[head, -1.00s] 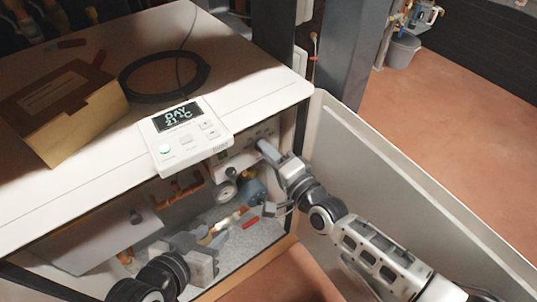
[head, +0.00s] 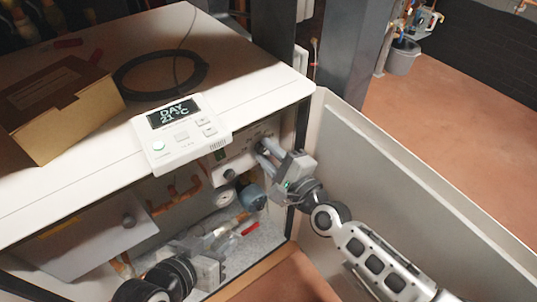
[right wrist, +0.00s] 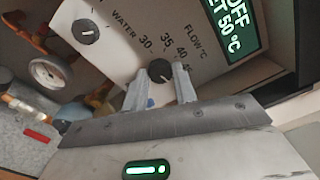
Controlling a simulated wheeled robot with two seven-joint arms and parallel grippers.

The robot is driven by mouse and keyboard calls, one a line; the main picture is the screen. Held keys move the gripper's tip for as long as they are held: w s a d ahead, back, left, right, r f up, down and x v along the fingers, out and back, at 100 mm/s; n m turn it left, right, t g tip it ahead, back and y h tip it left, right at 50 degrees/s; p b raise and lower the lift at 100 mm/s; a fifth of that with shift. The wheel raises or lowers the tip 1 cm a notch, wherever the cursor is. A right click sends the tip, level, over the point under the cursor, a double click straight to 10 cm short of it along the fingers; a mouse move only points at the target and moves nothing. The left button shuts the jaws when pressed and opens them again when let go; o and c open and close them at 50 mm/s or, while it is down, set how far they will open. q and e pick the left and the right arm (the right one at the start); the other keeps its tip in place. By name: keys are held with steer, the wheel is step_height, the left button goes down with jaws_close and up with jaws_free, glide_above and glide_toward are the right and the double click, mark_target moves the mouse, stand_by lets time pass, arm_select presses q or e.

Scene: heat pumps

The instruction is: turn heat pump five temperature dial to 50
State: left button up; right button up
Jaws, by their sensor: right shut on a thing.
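The temperature dial (right wrist: 160,71) is a small black knob with a white pointer line, on a white panel marked FLOW °C with printed numbers such as 30, 35 and 40. My right gripper (right wrist: 161,90) has one finger on each side of the dial and is shut on it; in the head view this gripper (head: 267,155) reaches into the open cabinet. The display (right wrist: 228,25) on the panel shows OFF and 50 °C, partly cut off. My left gripper (head: 208,268) is low in the head view, apart from the panel, and its jaws are not clear.
A second knob (right wrist: 86,31) marked WATER and a gauge (right wrist: 49,73) are nearby. A white thermostat (head: 181,134) reading DAY 21 °C lies on the cabinet top (head: 255,75) with a cardboard box (head: 65,110) and a black cable coil (head: 160,75). The open door (head: 400,185) stands right of my arm.

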arm_select(q)
steer(key=shift+s, duration=0.15)
arm_select(e)
steer(key=o, duration=1)
steer(key=shift+c, duration=0.2)
